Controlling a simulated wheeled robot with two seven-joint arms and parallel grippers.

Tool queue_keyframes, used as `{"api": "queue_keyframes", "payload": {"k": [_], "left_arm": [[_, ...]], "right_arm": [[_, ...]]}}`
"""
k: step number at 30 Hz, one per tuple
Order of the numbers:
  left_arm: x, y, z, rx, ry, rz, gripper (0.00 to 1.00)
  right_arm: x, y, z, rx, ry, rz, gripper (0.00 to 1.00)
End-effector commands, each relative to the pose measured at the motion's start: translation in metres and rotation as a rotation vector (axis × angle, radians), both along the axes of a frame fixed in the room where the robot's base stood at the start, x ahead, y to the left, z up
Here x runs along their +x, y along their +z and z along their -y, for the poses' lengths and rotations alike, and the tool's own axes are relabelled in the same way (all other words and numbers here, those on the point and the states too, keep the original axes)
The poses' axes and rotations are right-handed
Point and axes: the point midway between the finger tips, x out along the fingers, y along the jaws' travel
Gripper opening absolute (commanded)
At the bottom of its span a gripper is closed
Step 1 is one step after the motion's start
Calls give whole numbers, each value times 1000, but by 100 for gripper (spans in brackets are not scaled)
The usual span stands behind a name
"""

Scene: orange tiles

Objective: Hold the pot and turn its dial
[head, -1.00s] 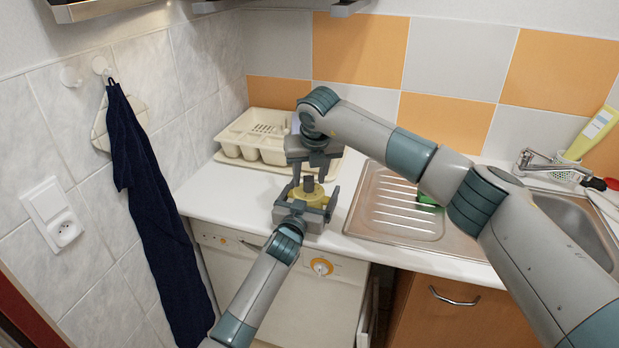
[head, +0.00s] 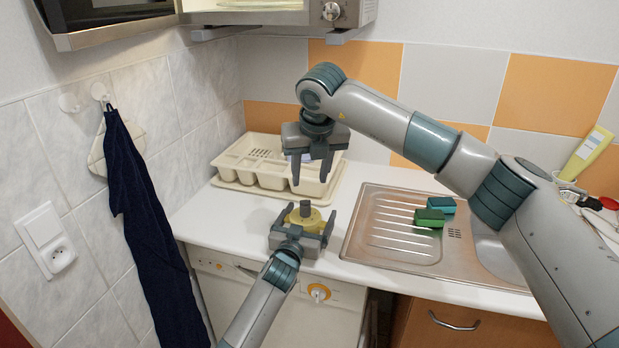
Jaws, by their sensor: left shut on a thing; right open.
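The yellow pot (head: 311,222) stands on the white counter near its front edge. Its dark dial (head: 305,209) sticks up from the middle of its top. My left gripper (head: 302,228) is shut on the pot from the front, with a finger on either side. My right gripper (head: 312,180) is open and empty above and behind the pot, fingers pointing down, clear of the dial. The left gripper hides the pot's front and lower part.
A cream cutlery tray (head: 228,172) lies behind on the counter (head: 210,215). A steel sink (head: 375,225) with green and teal sponges (head: 429,218) is at the right. A cupboard and microwave (head: 110,14) hang above. A dark towel (head: 140,210) hangs at the left.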

Motion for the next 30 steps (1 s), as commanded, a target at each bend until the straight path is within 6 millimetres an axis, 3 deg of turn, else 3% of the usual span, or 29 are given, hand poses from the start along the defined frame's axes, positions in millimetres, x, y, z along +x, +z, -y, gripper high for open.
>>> {"api": "queue_keyframes", "payload": {"k": [7, 8, 9, 20, 30], "left_arm": [[0, -1, 0, 1, 0, -2, 56], [0, -1, 0, 1, 0, -2, 95], [0, -1, 0, 1, 0, -2, 100], [-2, -1, -1, 0, 0, -1, 100], [-29, -1, -10, 0, 1, -1, 100]], "right_arm": [[0, 0, 0, 0, 0, 0, 41], [0, -1, 0, 0, 0, 0, 41], [0, -1, 0, 0, 0, 0, 41], [0, -1, 0, 0, 0, 0, 41], [0, -1, 0, 0, 0, 0, 41]]}}
